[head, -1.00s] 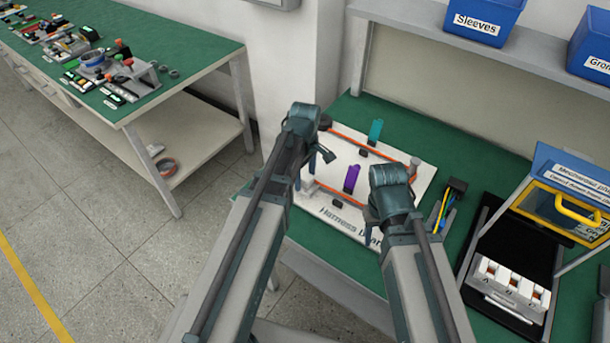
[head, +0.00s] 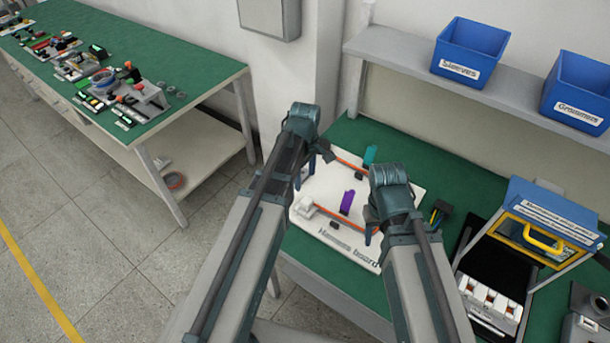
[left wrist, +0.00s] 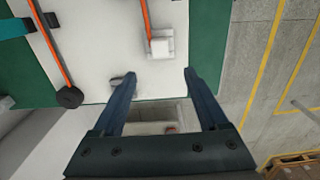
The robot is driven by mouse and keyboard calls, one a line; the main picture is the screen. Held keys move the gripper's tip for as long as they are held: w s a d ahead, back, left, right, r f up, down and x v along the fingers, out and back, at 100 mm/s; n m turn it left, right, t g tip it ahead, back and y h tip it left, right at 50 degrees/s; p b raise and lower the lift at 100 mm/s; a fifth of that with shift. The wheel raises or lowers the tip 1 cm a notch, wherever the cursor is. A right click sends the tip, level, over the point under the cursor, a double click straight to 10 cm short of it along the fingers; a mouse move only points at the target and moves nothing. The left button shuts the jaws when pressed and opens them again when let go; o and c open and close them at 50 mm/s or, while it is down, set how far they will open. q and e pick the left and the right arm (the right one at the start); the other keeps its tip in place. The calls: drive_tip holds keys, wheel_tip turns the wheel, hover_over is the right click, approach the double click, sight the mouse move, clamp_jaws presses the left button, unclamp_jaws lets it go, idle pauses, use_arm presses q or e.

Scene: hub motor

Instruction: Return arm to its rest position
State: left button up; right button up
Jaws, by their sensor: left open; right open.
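The white harness board (head: 372,250) lies on the green workbench, with a purple clip (head: 347,203), a teal clip (head: 370,155) and orange cable (head: 350,221) on it. My left gripper (head: 318,160) is above the board's left part in the head view, partly hidden by its arm. The left wrist view shows its two fingers (left wrist: 160,76) apart with nothing held between them, over the board's edge. A white block (left wrist: 160,43) and orange cable lie beyond the fingertips. My right gripper (head: 371,222) is above the board's right part, mostly hidden behind its wrist.
Blue bins for sleeves (head: 468,52) and grommets (head: 576,90) stand on a shelf (head: 400,47) behind the bench. A blue-and-yellow framed case (head: 545,225) and a black tray (head: 480,250) are at the right. Another green table (head: 205,75) stands left, with open floor before it.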

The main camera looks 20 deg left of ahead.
use_arm(q)
drive_tip(key=shift+r+p, duration=0.4)
drive_tip(key=shift+r, duration=0.45)
use_arm(e)
drive_tip(key=shift+r, duration=0.85)
use_arm(q)
drive_tip(key=shift+f, duration=0.1)
drive_tip(key=s+d+m+y, duration=0.1)
drive_tip(key=s+d+m, duration=1)
drive_tip(key=s+m, duration=0.3)
drive_tip(key=m, duration=0.3)
drive_tip(key=shift+s+m, duration=0.3)
drive_tip(key=shift+m, duration=0.1)
use_arm(e)
drive_tip(key=shift+f, duration=0.2)
use_arm(q)
drive_tip(key=shift+d, duration=0.1)
use_arm(e)
drive_tip(key=shift+c, duration=0.2)
